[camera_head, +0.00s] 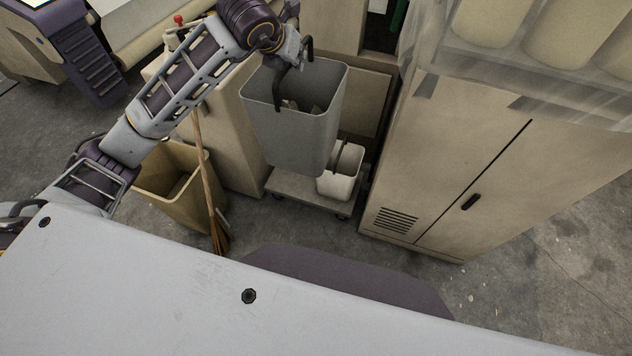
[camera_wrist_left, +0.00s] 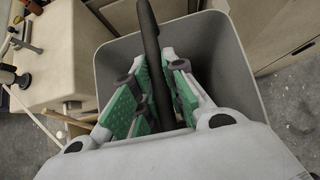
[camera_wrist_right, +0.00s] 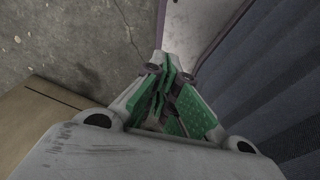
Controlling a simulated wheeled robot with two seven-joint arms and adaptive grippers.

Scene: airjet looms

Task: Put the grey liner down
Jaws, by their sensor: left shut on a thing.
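The grey liner (camera_head: 290,135) is an open, tapered bin with a dark bail handle (camera_head: 279,92). My left gripper (camera_head: 292,62) is over its mouth, shut on the handle; in the left wrist view the dark handle (camera_wrist_left: 148,30) passes between the green finger pads. The liner is roughly upright in front of the low wheeled platform (camera_head: 305,198) in the head view; whether its base touches the platform cannot be told. Small pale shapes show inside the liner, unclear. My right gripper (camera_wrist_right: 165,72) shows only in the right wrist view, its fingers together with nothing visible between them.
A tan bin (camera_head: 165,205) and a broom (camera_head: 210,195) stand left. A beige cabinet (camera_head: 460,160) stands right. Bare floor (camera_head: 520,265) shows beyond my base.

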